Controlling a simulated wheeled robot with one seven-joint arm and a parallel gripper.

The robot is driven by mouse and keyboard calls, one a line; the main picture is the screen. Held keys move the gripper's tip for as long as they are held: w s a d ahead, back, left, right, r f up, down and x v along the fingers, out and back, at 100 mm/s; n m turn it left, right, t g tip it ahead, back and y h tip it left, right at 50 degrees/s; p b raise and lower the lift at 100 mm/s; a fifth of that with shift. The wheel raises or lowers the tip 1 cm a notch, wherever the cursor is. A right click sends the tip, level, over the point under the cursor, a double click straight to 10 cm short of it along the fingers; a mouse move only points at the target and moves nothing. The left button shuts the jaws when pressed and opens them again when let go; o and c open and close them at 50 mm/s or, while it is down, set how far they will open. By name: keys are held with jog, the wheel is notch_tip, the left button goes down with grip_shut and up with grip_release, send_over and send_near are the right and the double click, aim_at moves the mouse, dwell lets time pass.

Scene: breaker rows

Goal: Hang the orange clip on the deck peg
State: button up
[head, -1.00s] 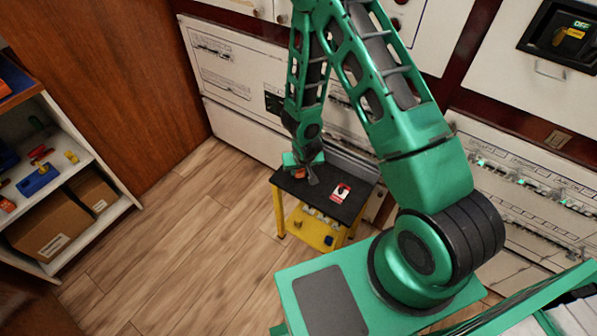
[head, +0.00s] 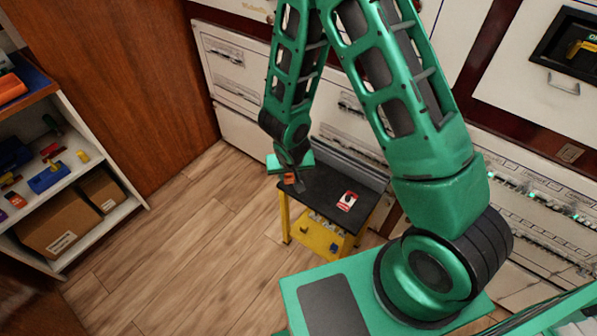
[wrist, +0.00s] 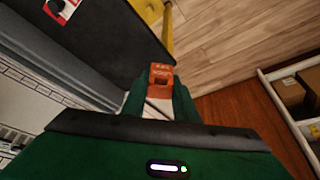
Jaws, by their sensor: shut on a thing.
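My gripper (head: 294,181) is shut on the orange clip (head: 290,178), at the left end of the small cart's black deck (head: 322,186). A red and white tag (head: 347,201) lies on the deck to the right of my gripper. I cannot clearly make out the deck peg; a small dark spot shows on the tag in the wrist view (wrist: 61,8).
The cart has yellow legs and a yellow lower shelf (head: 320,238) with small items. White cabinet panels (head: 240,75) stand close behind it. A shelf unit (head: 105,232) with boxes and coloured locks is at the left. The wood floor (head: 190,240) between them is clear.

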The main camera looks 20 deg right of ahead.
jog(key=shift+s+a+r, duration=0.35)
jog(key=shift+a+r, duration=0.05)
jog(key=shift+a, duration=0.15)
jog(key=shift+s+a+r, duration=0.3)
jog(key=shift+a+r, duration=0.05)
jog(key=shift+a, duration=0.2)
